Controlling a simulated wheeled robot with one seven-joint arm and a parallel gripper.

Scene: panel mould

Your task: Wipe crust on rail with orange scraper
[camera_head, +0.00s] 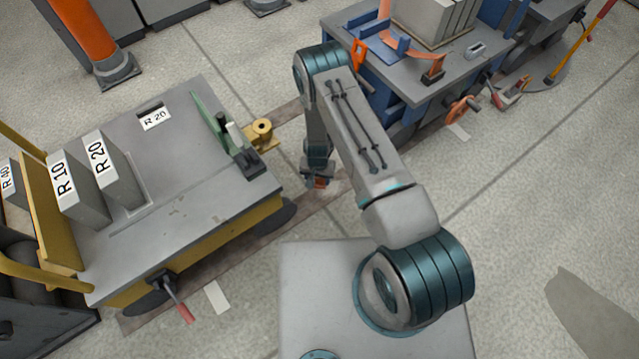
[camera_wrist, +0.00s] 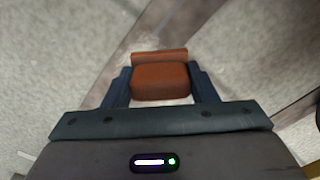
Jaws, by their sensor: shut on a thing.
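My gripper (camera_wrist: 160,86) is shut on the orange scraper (camera_wrist: 160,80), which sits between its two dark fingers in the wrist view. In the head view, my gripper (camera_head: 318,180) hangs low over the floor between the two carts, with a small bit of orange scraper (camera_head: 320,184) showing at its tip. The brown rail (camera_head: 312,206) runs along the floor beneath and beside it. A blurred brownish band, likely the rail (camera_wrist: 225,62), lies beyond the scraper in the wrist view. I cannot make out the crust. I cannot tell whether the scraper touches the rail.
A grey-topped yellow cart (camera_head: 190,190) with numbered blocks stands at left, its red-handled lever (camera_head: 178,300) sticking out in front. A blue cart (camera_head: 455,75) with tools and grey slabs stands at upper right. Open concrete floor (camera_head: 520,220) lies at right.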

